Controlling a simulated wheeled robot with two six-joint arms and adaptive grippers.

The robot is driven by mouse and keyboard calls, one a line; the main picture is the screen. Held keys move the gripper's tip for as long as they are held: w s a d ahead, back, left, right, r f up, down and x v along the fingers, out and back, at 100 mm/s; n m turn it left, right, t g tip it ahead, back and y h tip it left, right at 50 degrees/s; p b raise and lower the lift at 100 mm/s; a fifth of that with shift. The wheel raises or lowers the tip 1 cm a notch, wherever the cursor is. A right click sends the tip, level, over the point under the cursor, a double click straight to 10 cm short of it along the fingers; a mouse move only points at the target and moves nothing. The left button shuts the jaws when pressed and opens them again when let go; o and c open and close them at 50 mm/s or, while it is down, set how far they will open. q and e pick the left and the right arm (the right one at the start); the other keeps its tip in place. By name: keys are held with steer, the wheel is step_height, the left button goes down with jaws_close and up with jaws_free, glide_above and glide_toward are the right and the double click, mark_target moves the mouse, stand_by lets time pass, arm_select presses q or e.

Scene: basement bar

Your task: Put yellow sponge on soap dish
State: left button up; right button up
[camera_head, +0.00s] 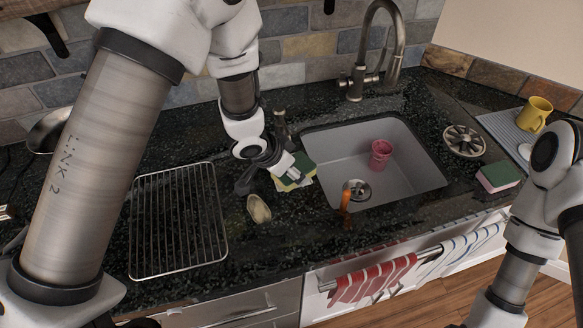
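A yellow sponge with a dark green top (296,180) is by the left rim of the sink, partly hidden by my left gripper. My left gripper (270,170) is right above and against it in the picture. The fingers are small and partly hidden, so I cannot tell whether they hold it. A small beige oval dish (259,208), which looks like the soap dish, lies on the dark counter in front of the sponge, left of the sink. My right arm is at the right edge, and its gripper is out of view.
A wire rack (178,222) lies left of the dish. The sink (328,152) holds a pink cup (380,154). An orange-handled brush (345,208) is at its front rim. A tall faucet (358,75) stands behind. A pink-and-green sponge (498,176) lies to the right.

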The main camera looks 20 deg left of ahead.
arm_select(q)
steer(key=shift+f, duration=0.3)
steer(key=o, duration=0.9)
steer(key=v, duration=1.2)
steer(key=shift+a, duration=0.1)
